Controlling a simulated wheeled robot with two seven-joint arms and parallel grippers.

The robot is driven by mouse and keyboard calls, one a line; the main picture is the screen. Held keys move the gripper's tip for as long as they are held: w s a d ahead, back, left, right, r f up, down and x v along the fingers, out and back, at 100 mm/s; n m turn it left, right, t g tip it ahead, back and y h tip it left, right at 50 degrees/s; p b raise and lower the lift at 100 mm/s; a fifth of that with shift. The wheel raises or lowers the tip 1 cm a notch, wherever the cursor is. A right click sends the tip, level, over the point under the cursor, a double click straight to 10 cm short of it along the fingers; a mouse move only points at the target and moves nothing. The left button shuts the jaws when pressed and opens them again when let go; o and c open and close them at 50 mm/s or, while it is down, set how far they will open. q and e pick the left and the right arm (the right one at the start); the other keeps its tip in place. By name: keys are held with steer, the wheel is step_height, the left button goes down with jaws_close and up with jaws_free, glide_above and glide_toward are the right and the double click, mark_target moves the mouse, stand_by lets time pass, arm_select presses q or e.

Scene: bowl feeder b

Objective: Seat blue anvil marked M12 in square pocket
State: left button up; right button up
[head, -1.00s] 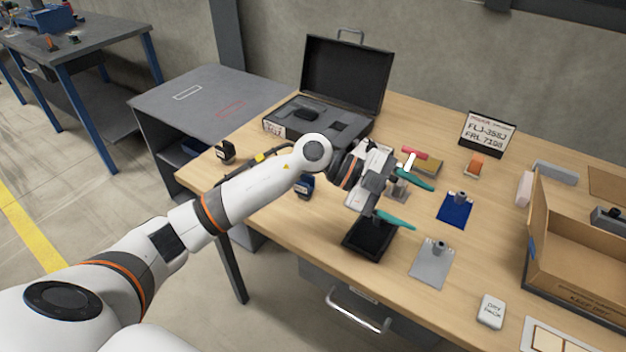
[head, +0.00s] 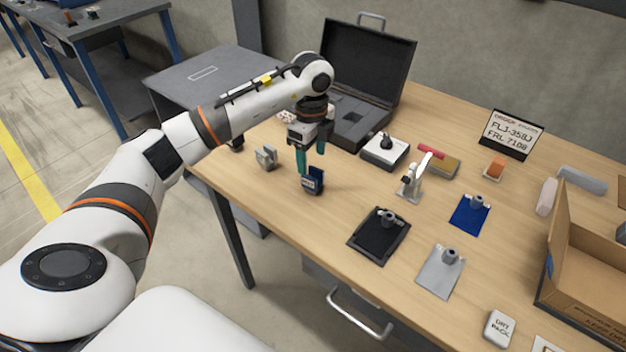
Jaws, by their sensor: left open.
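A small dark blue block with a white label (head: 313,184) stands upright on the table, left of the middle; its marking is too small to read. My left gripper (head: 310,165) points down with its teal fingers apart and empty, just above and behind the blue block in the picture. I cannot tell whether a finger touches it. The open dark case (head: 376,132) stands behind, with a square pocket (head: 352,117) showing in its insert; my wrist hides part of its left side. My right gripper is not in view.
A grey block (head: 266,158) stands left of the gripper. Right of it are a white box with a black knob (head: 385,150), a small press (head: 412,180), and black (head: 367,242), blue (head: 465,215) and grey (head: 438,280) plates. An open carton (head: 590,255) stands at right.

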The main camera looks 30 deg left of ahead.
mark_target(313, 172)
arm_select(q)
steer(key=f, duration=0.2)
steer(key=f+p, duration=0.1)
steer(key=f, duration=0.2)
steer(key=shift+s+d+f, duration=0.1)
steer(key=shift+d+f, duration=0.1)
steer(key=shift+f, duration=0.1)
steer(key=shift+c, duration=0.2)
steer(key=c, duration=1.3)
steer(key=shift+r, duration=0.1)
